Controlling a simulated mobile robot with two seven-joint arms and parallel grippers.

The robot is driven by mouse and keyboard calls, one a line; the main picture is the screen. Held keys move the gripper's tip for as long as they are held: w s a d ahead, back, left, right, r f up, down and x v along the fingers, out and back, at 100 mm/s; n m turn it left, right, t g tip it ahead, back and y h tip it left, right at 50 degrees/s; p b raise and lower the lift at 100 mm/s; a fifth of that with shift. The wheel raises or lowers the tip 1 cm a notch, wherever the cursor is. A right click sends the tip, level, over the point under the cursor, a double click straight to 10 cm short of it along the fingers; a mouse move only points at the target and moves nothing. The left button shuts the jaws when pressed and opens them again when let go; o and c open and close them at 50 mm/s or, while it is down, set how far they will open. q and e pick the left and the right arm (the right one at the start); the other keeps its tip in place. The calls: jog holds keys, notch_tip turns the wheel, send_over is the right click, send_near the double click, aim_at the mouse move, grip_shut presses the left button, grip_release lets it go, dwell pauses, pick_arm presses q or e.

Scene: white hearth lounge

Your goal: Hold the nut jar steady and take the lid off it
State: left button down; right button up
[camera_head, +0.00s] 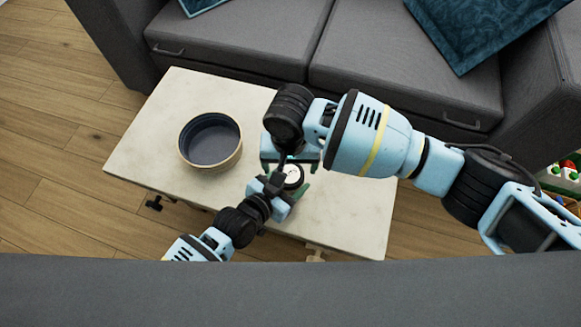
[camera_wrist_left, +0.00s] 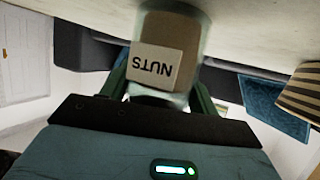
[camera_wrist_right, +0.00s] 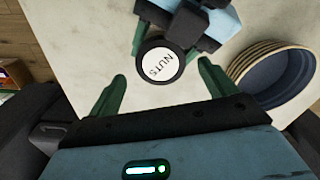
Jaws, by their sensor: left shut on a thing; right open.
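The nut jar shows in the left wrist view as a clear container with a NUTS label (camera_wrist_left: 154,66), upside down in that picture, its base at the tabletop. My left gripper (camera_wrist_left: 158,85) is shut on it, one finger on each side. The lid (camera_wrist_right: 160,62) is on the jar, round and dark-rimmed with a white NUTS disc; it also shows in the head view (camera_head: 292,176). My right gripper (camera_wrist_right: 162,72) is open above, its fingers spread either side of the lid with gaps, apart from it. In the head view my grippers hide most of the jar.
A pale stone-topped table (camera_head: 345,215) carries the jar. An empty bowl (camera_head: 210,140), dark blue inside, stands left of it. A grey sofa (camera_head: 235,40) is behind the table, and a grey backrest edge (camera_head: 290,290) crosses the front. The table's right part is clear.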

aim_at(290, 174)
jog(key=shift+r, duration=0.65)
jog(key=shift+c, duration=0.4)
jog(key=shift+r+m, duration=1.7)
jog(key=shift+f, duration=4.05)
jog(key=c, duration=1)
jog(key=shift+n, duration=1.7)
